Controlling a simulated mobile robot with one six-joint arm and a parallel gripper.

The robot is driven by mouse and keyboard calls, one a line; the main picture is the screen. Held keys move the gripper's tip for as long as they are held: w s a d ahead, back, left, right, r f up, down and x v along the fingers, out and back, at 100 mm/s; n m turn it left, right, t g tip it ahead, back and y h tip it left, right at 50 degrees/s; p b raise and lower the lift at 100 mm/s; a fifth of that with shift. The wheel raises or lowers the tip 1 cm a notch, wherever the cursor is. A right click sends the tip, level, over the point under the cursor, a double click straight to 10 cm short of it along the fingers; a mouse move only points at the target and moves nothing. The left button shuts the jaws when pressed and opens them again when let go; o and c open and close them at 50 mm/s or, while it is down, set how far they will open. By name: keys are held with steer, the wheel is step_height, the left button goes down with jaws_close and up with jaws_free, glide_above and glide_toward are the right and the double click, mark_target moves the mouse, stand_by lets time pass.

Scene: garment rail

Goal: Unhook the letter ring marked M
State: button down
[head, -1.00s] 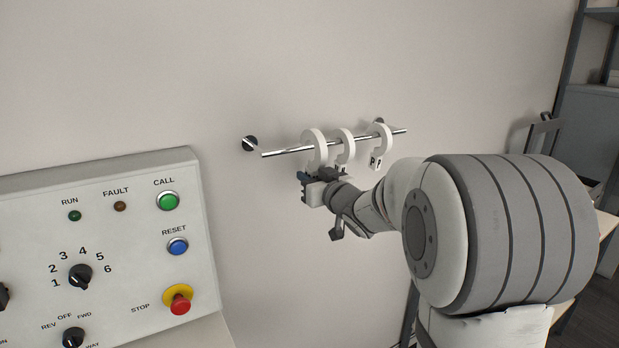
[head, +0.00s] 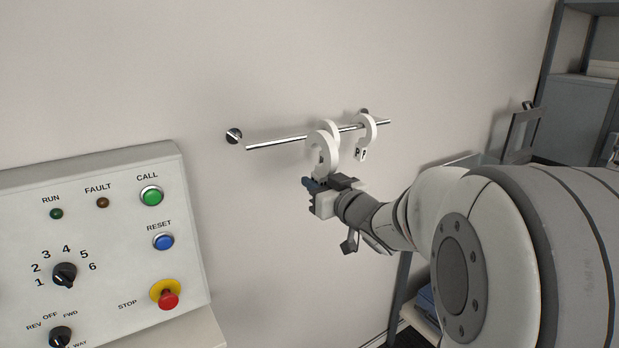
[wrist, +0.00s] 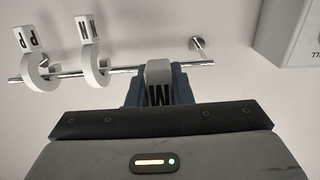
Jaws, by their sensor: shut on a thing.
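My gripper (head: 325,190) is shut on the lower part of a white hook-shaped ring (head: 322,150). In the wrist view the held tag reads M (wrist: 158,95) between the dark jaws. In the head view the M ring appears lower than the rail (head: 275,143) and in front of it. It overlaps a second white ring (head: 333,131) behind it. I cannot tell for sure whether its hook is fully clear of the rail. The second ring also shows on the rail in the wrist view (wrist: 93,62), its letter turned over.
A ring marked P (head: 367,131) hangs near the rail's right end. It also shows in the wrist view (wrist: 38,70). A control panel (head: 110,235) with buttons and knobs stands at the left. Bare wall lies below the rail. A shelf unit (head: 580,100) stands at the right.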

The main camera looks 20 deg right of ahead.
steer(key=v, duration=1.8)
steer(key=shift+s, duration=0.4)
steer(key=shift+d, duration=0.1)
